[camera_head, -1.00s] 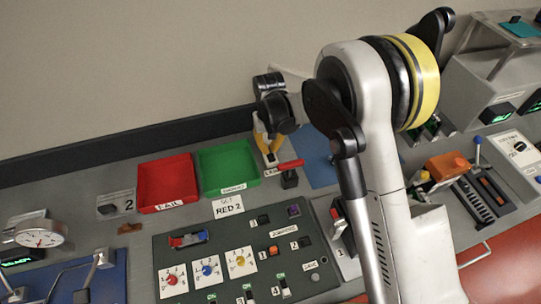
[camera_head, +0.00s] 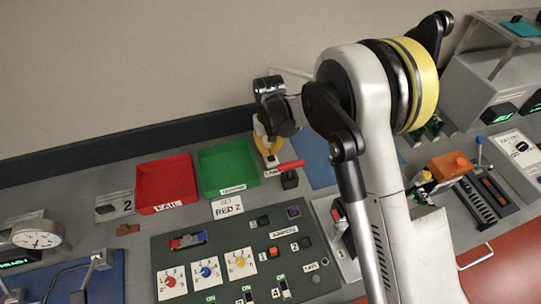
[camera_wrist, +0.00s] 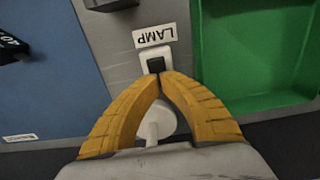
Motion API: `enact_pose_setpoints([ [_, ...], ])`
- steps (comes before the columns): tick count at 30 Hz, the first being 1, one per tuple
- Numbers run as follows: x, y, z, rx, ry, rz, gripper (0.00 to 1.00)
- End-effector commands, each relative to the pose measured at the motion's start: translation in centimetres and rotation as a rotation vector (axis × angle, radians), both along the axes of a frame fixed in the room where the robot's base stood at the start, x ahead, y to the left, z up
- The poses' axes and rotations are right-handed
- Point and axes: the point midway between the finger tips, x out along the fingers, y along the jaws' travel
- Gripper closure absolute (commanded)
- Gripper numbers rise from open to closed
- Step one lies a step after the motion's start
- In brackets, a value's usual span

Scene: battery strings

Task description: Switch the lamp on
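The lamp switch is a black rocker (camera_wrist: 155,65) on a white plate, with a LAMP label (camera_wrist: 155,36) beside it. In the head view the switch plate (camera_head: 271,161) shows just below my fingers. My gripper (camera_wrist: 161,76) has its yellow fingers together at the tips, with nothing seen between the tips. The tips are right at the edge of the rocker; I cannot tell whether they touch it. My gripper (camera_head: 265,148) points down in the head view. A white round part shows behind the fingers in the wrist view; I cannot tell whether it belongs to the lamp.
A green tray (camera_head: 204,166) and a red FAIL tray (camera_head: 142,185) stand left of the switch. A red-handled device (camera_head: 289,179) stands close in front of it. A blue mat (camera_head: 318,169) lies to its right. A dark wall strip runs behind.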

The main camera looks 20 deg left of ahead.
Motion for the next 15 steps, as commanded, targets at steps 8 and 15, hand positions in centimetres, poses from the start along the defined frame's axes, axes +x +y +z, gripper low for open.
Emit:
enact_pose_setpoints([
  [8,0.0,0.0,2.3,0.0,0.0,0.0,1.0],
  [15,0.0,0.0,4.4,0.0,0.0,0.0,1.0],
])
